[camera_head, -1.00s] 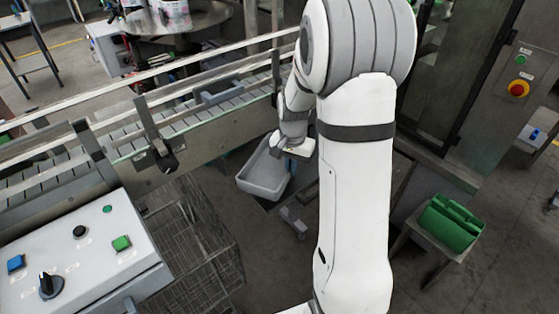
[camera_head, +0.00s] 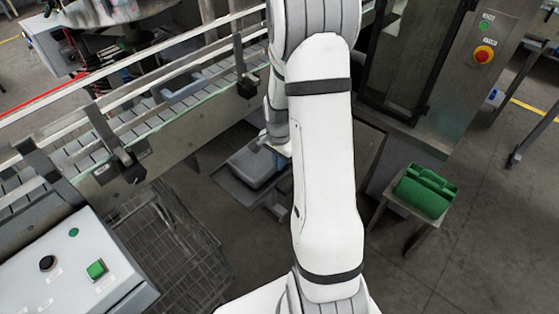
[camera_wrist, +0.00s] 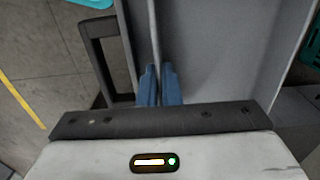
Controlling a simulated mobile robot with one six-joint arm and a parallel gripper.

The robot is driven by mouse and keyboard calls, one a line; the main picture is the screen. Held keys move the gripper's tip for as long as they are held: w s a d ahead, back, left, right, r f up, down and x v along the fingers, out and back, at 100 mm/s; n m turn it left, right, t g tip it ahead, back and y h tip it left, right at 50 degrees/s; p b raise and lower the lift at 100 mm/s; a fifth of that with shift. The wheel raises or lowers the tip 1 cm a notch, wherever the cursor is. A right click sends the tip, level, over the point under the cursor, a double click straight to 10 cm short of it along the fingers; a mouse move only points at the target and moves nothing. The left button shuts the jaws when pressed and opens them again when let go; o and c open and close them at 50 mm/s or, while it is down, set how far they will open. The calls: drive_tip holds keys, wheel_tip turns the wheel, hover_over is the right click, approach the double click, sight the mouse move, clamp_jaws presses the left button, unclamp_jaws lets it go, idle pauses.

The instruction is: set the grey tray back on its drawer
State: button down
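The grey tray (camera_head: 250,169) is low down beside the conveyor, roughly level, over a darker flat drawer (camera_head: 232,190) whose edge shows around it. I cannot tell whether the tray rests fully on the drawer. My gripper (camera_wrist: 159,82) has its blue fingers close together on a thin upright wall of the tray, whose grey inside (camera_wrist: 210,50) fills much of the wrist view.
The conveyor (camera_head: 175,110) runs behind and left of the tray. A control box (camera_head: 70,265) and a wire basket (camera_head: 165,240) stand at the left. A green bin (camera_head: 426,190) sits on a small stand at the right. A dark machine cabinet (camera_head: 420,70) stands behind.

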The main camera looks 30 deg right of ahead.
drive_tip(key=shift+f, duration=0.15)
drive_tip(key=shift+f, duration=0.1)
drive_tip(key=shift+f+b, duration=0.2)
drive_tip(key=shift+b, duration=0.1)
drive_tip(key=c, duration=1.9)
unclamp_jaws()
drive_tip(key=shift+r, duration=0.1)
wheel_tip(320, 180, up, 12)
drive_tip(key=s+a+r+n+t, duration=0.1)
drive_tip(key=s+a+r+n, duration=0.2)
drive_tip(key=s, duration=0.3)
drive_tip(key=s+a+r+n+t, duration=0.1)
drive_tip(key=s+a+r+n, duration=0.3)
drive_tip(key=s+a+n, duration=0.1)
drive_tip(key=s+a+r+n+t, duration=0.1)
drive_tip(key=s+a+r+n, duration=0.2)
drive_tip(key=s+a+n, duration=0.1)
drive_tip(key=shift+s+r+n+b, duration=0.15)
drive_tip(key=shift+s+n, duration=0.25)
drive_tip(key=shift+s, duration=0.3)
drive_tip(key=shift+s+r+n+b, duration=0.15)
drive_tip(key=shift+s+n, duration=0.25)
drive_tip(key=shift+s, duration=0.3)
